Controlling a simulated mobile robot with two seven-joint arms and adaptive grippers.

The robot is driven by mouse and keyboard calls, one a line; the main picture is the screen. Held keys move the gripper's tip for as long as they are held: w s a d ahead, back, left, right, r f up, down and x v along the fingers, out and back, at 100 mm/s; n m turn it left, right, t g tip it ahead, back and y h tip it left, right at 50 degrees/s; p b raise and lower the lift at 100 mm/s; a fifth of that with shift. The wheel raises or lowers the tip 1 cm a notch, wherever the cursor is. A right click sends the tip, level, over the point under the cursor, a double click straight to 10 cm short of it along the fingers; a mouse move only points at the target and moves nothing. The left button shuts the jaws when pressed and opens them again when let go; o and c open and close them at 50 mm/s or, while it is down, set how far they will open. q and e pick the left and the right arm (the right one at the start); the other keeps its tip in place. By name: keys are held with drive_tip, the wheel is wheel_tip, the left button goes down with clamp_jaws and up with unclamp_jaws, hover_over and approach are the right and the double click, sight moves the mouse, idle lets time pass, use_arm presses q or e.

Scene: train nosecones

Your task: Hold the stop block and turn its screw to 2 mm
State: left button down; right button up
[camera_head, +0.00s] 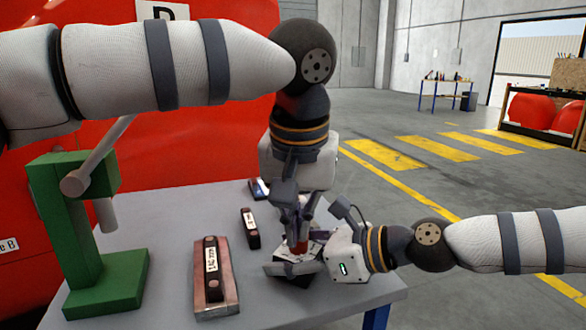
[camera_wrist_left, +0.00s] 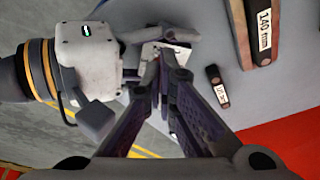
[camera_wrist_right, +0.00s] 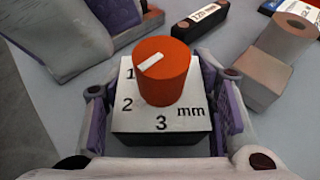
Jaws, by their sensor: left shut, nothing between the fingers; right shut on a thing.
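The stop block (camera_wrist_right: 160,135) is dark with a white top marked 1, 2, 3 and mm. Its orange-red screw knob (camera_wrist_right: 165,85) stands upright on top, and the white mark on it has its left end toward the 1. My right gripper (camera_wrist_right: 163,130) is shut on the block, one finger on each side, low over the table. My left gripper (camera_head: 298,222) is shut and empty, pointing down close above the knob (camera_head: 300,247); I cannot tell if it touches. In the left wrist view its fingertips (camera_wrist_left: 165,60) hide the knob and partly cover the white top.
The grey table (camera_head: 180,215) carries a 140 mm bar (camera_head: 213,285), a smaller dark labelled bar (camera_head: 250,228) and a blue-labelled piece (camera_head: 259,188). A green press stand (camera_head: 105,285) is at the left. A red train nose (camera_head: 240,100) stands behind.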

use_arm(q)
drive_tip(key=shift+f, duration=1.15)
drive_tip(key=shift+f, duration=0.1)
drive_tip(key=shift+w+a+f, duration=0.1)
drive_tip(key=shift+a, duration=0.35)
drive_tip(key=shift+s, duration=0.4)
wheel_tip(320, 180, up, 6)
drive_tip(key=shift+r, duration=0.25)
drive_tip(key=shift+d, duration=0.1)
